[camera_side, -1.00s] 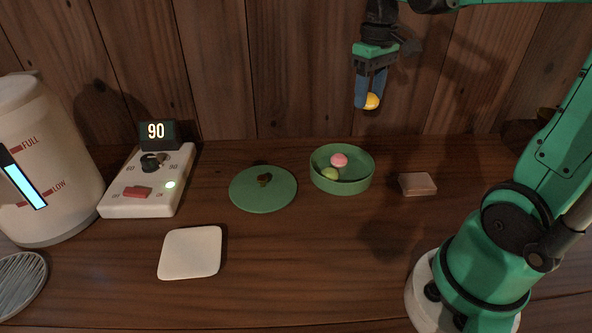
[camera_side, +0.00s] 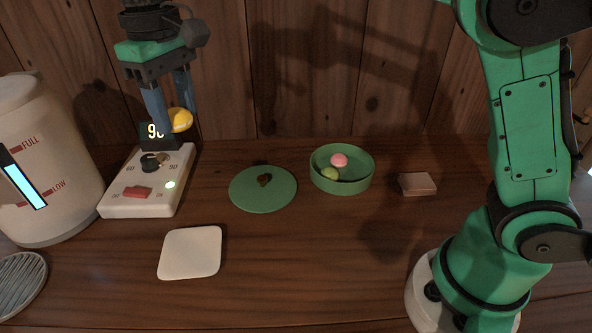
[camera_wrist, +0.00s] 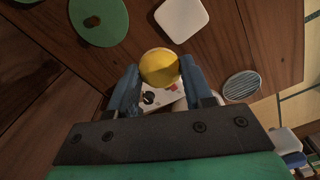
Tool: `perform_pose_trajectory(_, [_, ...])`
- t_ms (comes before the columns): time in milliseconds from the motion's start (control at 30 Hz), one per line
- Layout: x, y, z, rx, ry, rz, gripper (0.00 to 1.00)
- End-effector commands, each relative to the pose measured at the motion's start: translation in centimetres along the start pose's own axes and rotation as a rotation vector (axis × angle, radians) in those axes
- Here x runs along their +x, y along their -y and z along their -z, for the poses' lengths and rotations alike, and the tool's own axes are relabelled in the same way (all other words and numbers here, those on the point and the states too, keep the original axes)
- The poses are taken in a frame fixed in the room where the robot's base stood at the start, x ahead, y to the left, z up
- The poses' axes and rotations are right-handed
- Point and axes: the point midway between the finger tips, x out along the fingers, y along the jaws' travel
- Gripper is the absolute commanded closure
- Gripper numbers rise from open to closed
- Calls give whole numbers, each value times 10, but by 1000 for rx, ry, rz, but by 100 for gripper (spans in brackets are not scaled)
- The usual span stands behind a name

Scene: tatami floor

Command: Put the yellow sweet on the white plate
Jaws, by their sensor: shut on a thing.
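The yellow sweet (camera_side: 180,120) is a small round ball held between the blue fingers of my gripper (camera_side: 172,118). In the wrist view the sweet (camera_wrist: 159,67) sits between the two fingertips (camera_wrist: 160,76). The white plate (camera_side: 190,253) is square with rounded corners, empty, and lies at the front left of the table. It also shows at the top of the wrist view (camera_wrist: 181,17). The gripper is above and behind the plate, apart from it.
A control box (camera_side: 145,197) with a display reading 90 and a large white kettle (camera_side: 40,215) stand at the left. A green lid (camera_side: 262,200), a green bowl (camera_side: 357,185) with a pink and a green sweet, and a small pinkish block (camera_side: 417,184) stand right of the plate.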

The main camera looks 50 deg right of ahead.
Motion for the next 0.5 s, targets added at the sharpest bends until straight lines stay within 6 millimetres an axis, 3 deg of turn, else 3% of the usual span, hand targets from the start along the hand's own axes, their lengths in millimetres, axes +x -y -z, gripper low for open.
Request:
perform_pose_trajectory(33, [0, 17, 3, -27, 0, 0, 100])
perform_pose_trajectory(100, [1, 33, 4, -45, 0, 0, 100])
perform_pose_trajectory(200, [4, 45, 5, -61, 0, 0, 100])
perform_pose_trajectory(367, [25, 49, 5, -65, 0, 0, 100])
perform_pose_trajectory(500, [58, 48, 5, -64, 0, 0, 100])
